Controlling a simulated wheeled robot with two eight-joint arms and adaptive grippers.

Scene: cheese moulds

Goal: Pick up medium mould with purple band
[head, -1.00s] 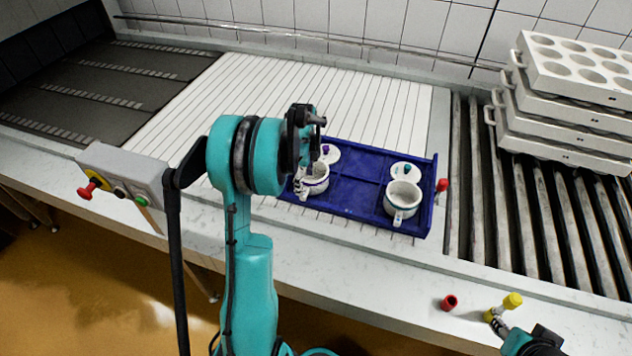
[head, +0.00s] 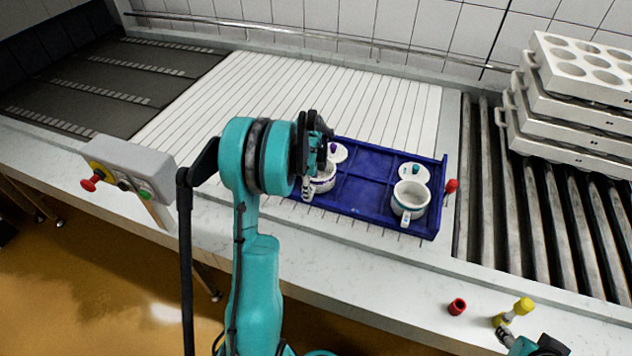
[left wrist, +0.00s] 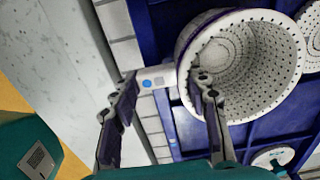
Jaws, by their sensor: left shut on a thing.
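The white mould with the purple band (head: 322,182) stands in the left part of the blue tray (head: 357,196), partly hidden behind my left gripper (head: 318,160). In the left wrist view, the perforated mould (left wrist: 268,58) opens toward the camera. Its white handle tab with blue dots (left wrist: 156,80) lies between the two fingers of my left gripper (left wrist: 168,100). The left gripper is shut on the mould, at its handle side; exact finger contact is hard to see. My right gripper (head: 505,328) is at the lower right edge, its jaws too small to read.
A teal-banded mould (head: 409,200) and a teal-knobbed lid (head: 414,173) are in the tray's right part. A purple-knobbed lid (head: 338,153) is behind the held mould. A red piece (head: 457,307) and yellow piece (head: 523,305) are near the right gripper. White block moulds (head: 575,100) are stacked right.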

